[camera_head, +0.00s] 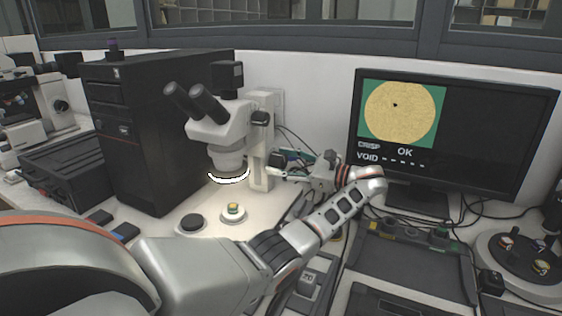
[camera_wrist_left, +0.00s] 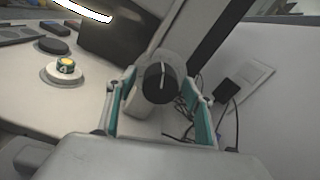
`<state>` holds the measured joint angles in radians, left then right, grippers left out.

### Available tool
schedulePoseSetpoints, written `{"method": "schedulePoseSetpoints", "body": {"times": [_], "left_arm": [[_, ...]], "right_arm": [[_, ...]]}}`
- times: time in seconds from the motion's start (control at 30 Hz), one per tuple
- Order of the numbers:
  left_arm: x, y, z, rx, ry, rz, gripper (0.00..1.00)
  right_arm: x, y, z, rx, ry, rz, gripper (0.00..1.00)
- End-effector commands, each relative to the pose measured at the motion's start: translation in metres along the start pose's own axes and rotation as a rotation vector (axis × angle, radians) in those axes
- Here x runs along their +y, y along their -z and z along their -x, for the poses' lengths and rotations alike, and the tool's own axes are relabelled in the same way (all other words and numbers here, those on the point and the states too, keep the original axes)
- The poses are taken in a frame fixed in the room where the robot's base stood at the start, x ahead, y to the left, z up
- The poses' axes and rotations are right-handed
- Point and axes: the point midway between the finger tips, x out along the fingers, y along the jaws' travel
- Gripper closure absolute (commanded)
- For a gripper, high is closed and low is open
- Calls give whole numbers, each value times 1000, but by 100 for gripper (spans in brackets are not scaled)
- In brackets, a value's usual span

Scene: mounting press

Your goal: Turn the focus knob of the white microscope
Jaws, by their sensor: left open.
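The white microscope (camera_head: 222,130) stands left of centre in the head view, with black eyepieces and a lit white ring under its head. Its focus knob is black with a white line and shows in the left wrist view (camera_wrist_left: 159,83). My left gripper (camera_head: 281,176) is at the right side of the microscope's column. In the left wrist view its two teal-padded fingers (camera_wrist_left: 160,107) are open, one on each side of the knob. I cannot tell whether the pads touch it. In the head view the knob is not clearly seen. My right gripper is not in view.
A small round holder (camera_head: 233,215) with a yellow-topped piece sits below the lit ring, beside a black disc (camera_head: 192,222). A black computer tower (camera_head: 150,130) stands left. A monitor (camera_head: 455,130) reading OK stands right. Cables run behind the column.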

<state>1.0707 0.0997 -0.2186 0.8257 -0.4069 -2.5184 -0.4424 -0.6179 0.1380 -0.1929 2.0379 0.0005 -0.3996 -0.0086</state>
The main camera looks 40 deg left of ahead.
Motion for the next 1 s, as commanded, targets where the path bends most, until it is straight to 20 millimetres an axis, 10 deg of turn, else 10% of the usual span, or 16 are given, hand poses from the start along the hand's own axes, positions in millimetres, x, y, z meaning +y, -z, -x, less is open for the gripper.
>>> {"method": "schedulePoseSetpoints", "body": {"times": [0.23,0.4,1.0], "left_arm": [[0,1,-1,1,1,0,48],[0,0,-1,1,1,0,87],[0,0,0,1,1,91,86]], "right_arm": [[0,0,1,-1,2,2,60],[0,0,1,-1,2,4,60],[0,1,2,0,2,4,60]]}}
